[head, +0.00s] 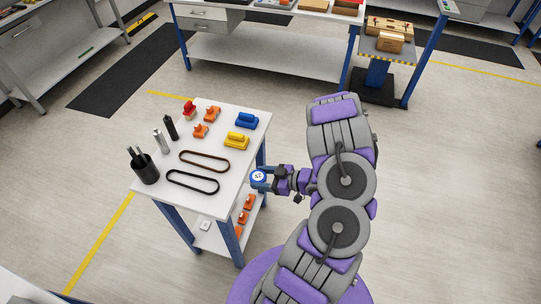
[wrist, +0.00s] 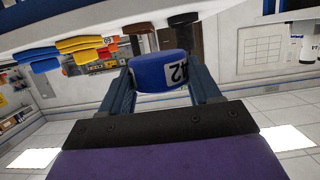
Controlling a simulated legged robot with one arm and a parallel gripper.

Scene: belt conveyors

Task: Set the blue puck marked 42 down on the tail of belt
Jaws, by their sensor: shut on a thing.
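The blue puck marked 42 (head: 259,175) has a white top label and is held between the fingers of my gripper (head: 268,179). It is beside the right edge of the small white table, apart from any belt surface I can make out. In the wrist view the puck (wrist: 158,72) sits between both fingers of my gripper (wrist: 162,80), with part of its 42 label showing.
The white table (head: 225,190) holds a black loop (head: 193,181), a brown loop (head: 204,161), a pen cup (head: 145,170), and orange, blue and yellow parts. A long workbench (head: 260,55) stands behind. The floor between them is clear.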

